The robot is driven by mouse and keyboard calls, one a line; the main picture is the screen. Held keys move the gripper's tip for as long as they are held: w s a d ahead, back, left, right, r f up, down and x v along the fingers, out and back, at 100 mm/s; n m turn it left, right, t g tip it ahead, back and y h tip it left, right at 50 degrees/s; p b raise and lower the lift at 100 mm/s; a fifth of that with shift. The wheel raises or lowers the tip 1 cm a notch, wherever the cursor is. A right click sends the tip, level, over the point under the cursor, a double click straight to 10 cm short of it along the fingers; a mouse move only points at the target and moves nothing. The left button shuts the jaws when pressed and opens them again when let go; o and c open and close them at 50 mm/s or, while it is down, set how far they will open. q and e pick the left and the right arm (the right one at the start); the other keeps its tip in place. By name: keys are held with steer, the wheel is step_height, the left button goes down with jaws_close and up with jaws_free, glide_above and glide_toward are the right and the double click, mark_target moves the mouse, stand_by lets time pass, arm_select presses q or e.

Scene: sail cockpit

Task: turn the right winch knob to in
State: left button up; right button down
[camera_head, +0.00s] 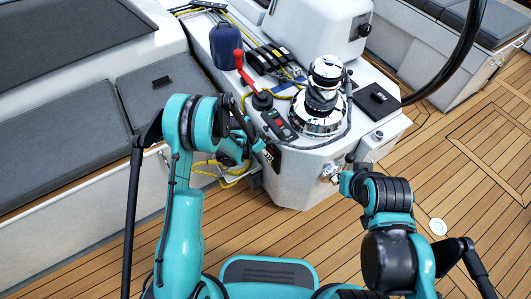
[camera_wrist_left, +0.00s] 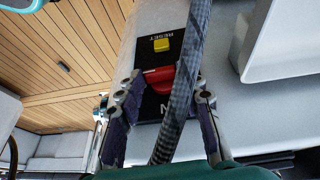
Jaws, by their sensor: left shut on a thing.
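The winch knob (camera_wrist_left: 163,77) is red and sits on a black panel in the left wrist view. Its right part is hidden behind a dark braided line (camera_wrist_left: 189,70). My left gripper (camera_wrist_left: 168,80) is shut on the knob, with one fingertip on each side of it. In the head view my left gripper (camera_head: 256,143) is at the left side of the white winch pedestal (camera_head: 300,185), beside a black panel (camera_head: 273,158); the fingers are mostly hidden by my arm. My right gripper (camera_head: 350,168) is in front of the pedestal's right corner, and its fingers are too small to read.
A chrome winch (camera_head: 319,110) stands on the pedestal, with a switch panel (camera_head: 278,125) and red lever (camera_head: 240,62) to its left. A yellow button (camera_wrist_left: 161,45) lies beyond the knob. Grey seats (camera_head: 75,140) are at left. The teak deck (camera_head: 470,160) is open at right.

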arm_select(q)
steer(key=shift+w+a+f+n+g+h+b, duration=0.1)
steer(key=shift+w+a+n+g+h+b, duration=0.15)
steer(key=shift+g+h, duration=0.45)
steer(key=shift+w+a+n+g+h+b, duration=0.1)
steer(key=shift+w+n+g+h+b, duration=0.15)
steer(key=shift+g+h, duration=0.45)
steer(key=shift+w+a+f+n+g+h+b, duration=0.15)
steer(key=shift+g+h+b, duration=0.25)
steer(key=shift+g, duration=0.6)
steer(key=shift+r, duration=0.1)
steer(key=o, duration=1.2)
steer(key=shift+c, duration=0.2)
steer(key=v, duration=1.2)
steer(key=shift+w+a, duration=0.1)
